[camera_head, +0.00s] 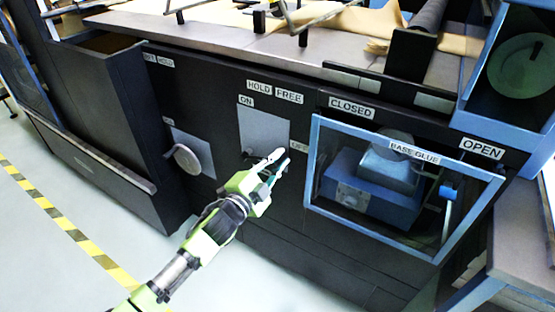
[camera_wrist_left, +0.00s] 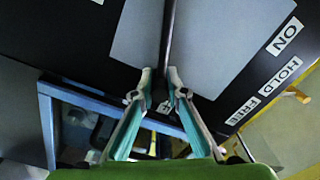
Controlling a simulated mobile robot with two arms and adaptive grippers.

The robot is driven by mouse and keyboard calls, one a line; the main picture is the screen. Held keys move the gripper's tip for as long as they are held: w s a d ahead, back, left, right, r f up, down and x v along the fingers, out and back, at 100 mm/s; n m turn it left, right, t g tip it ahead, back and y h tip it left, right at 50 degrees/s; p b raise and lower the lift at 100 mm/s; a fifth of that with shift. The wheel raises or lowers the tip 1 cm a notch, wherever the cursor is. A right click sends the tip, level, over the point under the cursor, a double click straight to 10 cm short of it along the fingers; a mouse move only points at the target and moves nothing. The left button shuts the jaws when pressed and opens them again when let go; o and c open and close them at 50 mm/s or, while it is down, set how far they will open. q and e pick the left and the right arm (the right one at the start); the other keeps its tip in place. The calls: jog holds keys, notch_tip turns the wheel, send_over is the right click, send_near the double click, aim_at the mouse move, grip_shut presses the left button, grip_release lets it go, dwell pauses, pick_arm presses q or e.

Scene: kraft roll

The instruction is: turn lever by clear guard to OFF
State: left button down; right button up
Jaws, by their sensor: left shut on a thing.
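The lever shows in the left wrist view as a dark bar (camera_wrist_left: 168,40) crossing the grey plate (camera_wrist_left: 225,45). My left gripper (camera_wrist_left: 161,80) is shut on the lever's end. In the head view the left gripper (camera_head: 278,162) is at the lower right of the grey plate (camera_head: 262,125), beside the clear guard (camera_head: 328,212). It hides most of the lever there, so its exact angle is hard to tell. The ON label (camera_head: 247,100) is at the plate's upper left. The OFF label (camera_head: 298,147) is at its right, close above the fingertips. My right gripper is out of view.
The guard's blue frame covers a blue glue unit (camera_head: 372,190) labelled BASE GLUE. A round disc (camera_head: 187,159) sits on another plate to the left. HOLD and FREE labels (camera_head: 275,91) are above. The floor in front is clear, with a yellow-black stripe (camera_head: 75,232).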

pick_arm(q)
jog(key=shift+s+f, duration=0.1)
jog(key=shift+f, duration=0.05)
jog(key=c, duration=2)
grip_release()
jog(key=v, duration=1.2)
